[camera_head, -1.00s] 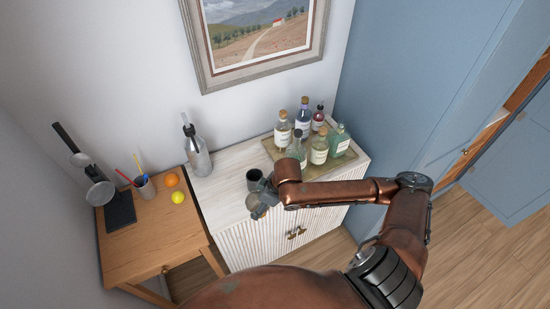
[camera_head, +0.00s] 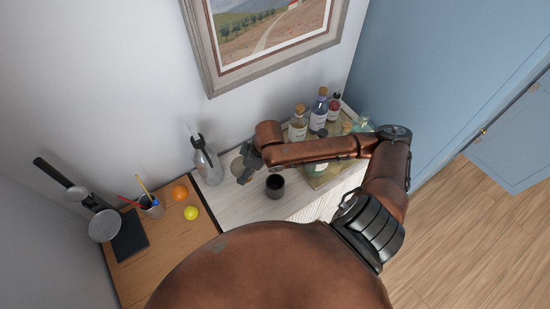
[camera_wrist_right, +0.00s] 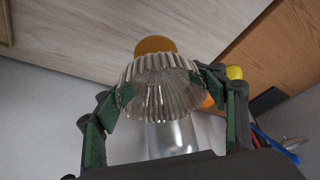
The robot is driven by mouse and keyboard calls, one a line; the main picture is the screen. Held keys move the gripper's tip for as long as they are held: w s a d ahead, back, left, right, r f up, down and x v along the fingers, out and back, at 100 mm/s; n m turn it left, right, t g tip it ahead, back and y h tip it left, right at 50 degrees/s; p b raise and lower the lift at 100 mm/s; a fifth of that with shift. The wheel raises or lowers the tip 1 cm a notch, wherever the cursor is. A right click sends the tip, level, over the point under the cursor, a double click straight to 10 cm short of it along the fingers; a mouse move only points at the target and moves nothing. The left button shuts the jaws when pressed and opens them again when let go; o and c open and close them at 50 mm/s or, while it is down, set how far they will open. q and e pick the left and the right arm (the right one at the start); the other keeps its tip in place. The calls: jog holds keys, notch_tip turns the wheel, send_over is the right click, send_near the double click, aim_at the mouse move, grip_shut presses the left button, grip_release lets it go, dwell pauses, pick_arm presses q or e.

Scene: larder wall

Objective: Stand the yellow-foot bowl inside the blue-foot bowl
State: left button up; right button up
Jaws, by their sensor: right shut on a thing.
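The yellow-foot bowl is a clear ribbed glass bowl (camera_wrist_right: 160,80) with an amber-yellow foot (camera_wrist_right: 155,45). My right gripper (camera_wrist_right: 168,92) is shut on it, one finger on each side of its wall. In the head view the right gripper (camera_head: 248,166) holds the bowl (camera_head: 237,168) over the pale cabinet top, near the clear bottle. The foot points towards the cabinet top; I cannot tell the gap beneath. I do not make out the blue-foot bowl in either view; my right arm hides part of the cabinet top. My left gripper is not in view.
A dark cup (camera_head: 275,186) stands on the white cabinet (camera_head: 251,205), right of the gripper. A clear bottle (camera_head: 207,167) stands left. Several bottles (camera_head: 319,113) stand on a tray behind my arm. A wooden table (camera_head: 172,240) holds an orange (camera_head: 180,192), a lemon (camera_head: 191,213) and a pen cup (camera_head: 152,207).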

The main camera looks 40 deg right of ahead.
jog(key=f, duration=0.4)
jog(key=shift+s+f, duration=0.2)
jog(key=shift+f, duration=0.1)
jog(key=shift+d+f, duration=0.1)
jog(key=shift+f, duration=0.5)
notch_tip(320, 180, down, 4)
jog(key=shift+r, duration=0.25)
jog(key=o, duration=0.8)
jog(key=shift+f, duration=0.15)
jog(key=o, duration=0.4)
jog(key=shift+c, duration=0.2)
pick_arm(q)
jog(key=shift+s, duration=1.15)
pick_arm(e)
jog(key=shift+o, duration=1.3)
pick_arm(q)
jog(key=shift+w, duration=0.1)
